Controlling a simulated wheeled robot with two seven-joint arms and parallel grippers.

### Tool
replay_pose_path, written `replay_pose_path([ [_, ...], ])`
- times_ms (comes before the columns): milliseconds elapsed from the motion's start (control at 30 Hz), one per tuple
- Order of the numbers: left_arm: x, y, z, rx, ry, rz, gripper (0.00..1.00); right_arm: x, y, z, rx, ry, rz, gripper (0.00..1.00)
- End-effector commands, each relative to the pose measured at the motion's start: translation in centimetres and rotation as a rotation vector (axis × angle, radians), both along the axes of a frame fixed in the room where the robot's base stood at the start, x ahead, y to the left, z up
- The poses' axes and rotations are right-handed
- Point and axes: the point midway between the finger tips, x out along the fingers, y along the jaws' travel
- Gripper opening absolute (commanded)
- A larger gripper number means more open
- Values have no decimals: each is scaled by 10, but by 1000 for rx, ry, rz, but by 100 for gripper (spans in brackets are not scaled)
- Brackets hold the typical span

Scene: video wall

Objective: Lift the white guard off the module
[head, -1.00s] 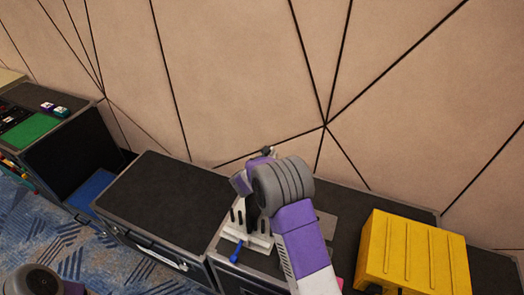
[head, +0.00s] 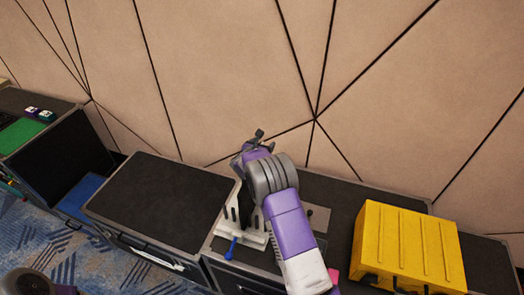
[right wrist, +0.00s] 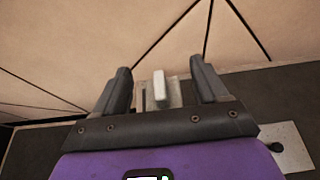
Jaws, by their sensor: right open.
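A white slotted piece (head: 231,218) stands upright on the dark case top, partly hidden behind my right arm; I cannot tell guard from module in it. My right gripper (head: 250,146) is above and behind it, with its fingers spread. In the right wrist view my right gripper (right wrist: 160,82) is open, and a pale upright bar (right wrist: 158,90) on a grey-white body shows beyond and between its fingers. I see no contact with either finger. My left gripper is out of view; only part of that arm shows at the lower left.
A blue-handled tool (head: 231,248) lies in front of the white piece. A yellow ribbed case (head: 410,245) stands to the right. The black case top (head: 160,205) to the left is bare. A panelled wall (head: 230,80) rises close behind. A light plate (right wrist: 293,148) lies at right.

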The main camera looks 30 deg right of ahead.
Motion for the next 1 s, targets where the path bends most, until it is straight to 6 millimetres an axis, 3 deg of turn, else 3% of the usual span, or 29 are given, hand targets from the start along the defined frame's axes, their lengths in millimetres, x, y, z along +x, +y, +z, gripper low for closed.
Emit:
replay_pose_path([
  [67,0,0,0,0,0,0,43,0,0,0,0,0,0,71],
  [433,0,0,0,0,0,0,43,0,0,0,1,-1,0,14],
  [767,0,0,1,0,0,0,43,0,1,8,0,-3,0,12],
  [1000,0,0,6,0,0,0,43,0,1,55,2,-7,0,12],
])
